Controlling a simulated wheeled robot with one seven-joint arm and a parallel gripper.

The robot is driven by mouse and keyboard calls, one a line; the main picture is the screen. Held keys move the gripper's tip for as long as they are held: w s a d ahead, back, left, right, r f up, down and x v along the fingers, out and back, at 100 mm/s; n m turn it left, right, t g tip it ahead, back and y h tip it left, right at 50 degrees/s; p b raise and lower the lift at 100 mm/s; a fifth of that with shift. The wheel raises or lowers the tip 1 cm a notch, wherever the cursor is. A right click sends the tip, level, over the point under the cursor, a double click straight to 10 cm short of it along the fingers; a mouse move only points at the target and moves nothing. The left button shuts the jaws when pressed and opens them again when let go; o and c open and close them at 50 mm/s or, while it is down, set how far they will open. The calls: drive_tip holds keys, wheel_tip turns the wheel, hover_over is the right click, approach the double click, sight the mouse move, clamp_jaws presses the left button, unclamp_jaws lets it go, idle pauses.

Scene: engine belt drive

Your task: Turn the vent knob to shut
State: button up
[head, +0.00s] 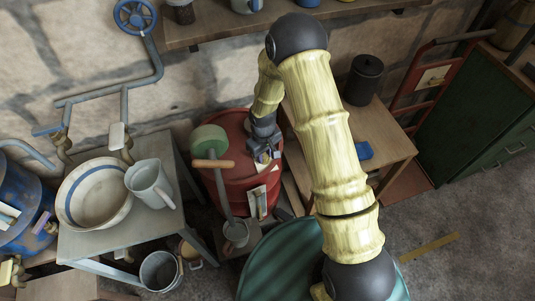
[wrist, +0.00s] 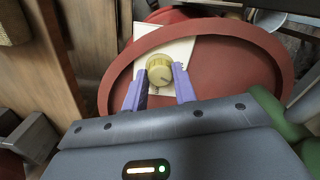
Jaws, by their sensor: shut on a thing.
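The vent knob (wrist: 159,70) is a small round yellow knob in the wrist view, with a pale card or plate behind it. It sits on the top of a red drum (wrist: 262,62), which also shows in the head view (head: 240,195). My gripper (wrist: 159,80) has its two purple fingers on either side of the knob, shut on it. In the head view my gripper (head: 264,152) is over the drum's top, and the knob cannot be made out there. The knob's marking is too small to read.
A small table (head: 375,130) with a dark canister (head: 363,80) is on the right. A grey table (head: 115,240) holds a basin (head: 95,200) and a jug (head: 150,183).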

sight(265, 157)
drive_tip(key=n, duration=0.4)
drive_tip(key=shift+s+d+f+n, duration=0.1)
drive_tip(key=shift+s+n, duration=0.15)
drive_tip(key=shift+n, duration=0.15)
drive_tip(key=o, duration=1)
drive_tip(key=shift+c, duration=0.2)
drive_tip(key=shift+w, duration=0.1)
drive_tip(key=shift+w+r, duration=0.1)
drive_tip(key=shift+r, duration=0.35)
wheel_tip(265, 157, up, 17)
drive_tip(key=shift+s+f, duration=0.15)
drive_tip(key=shift+s, duration=0.05)
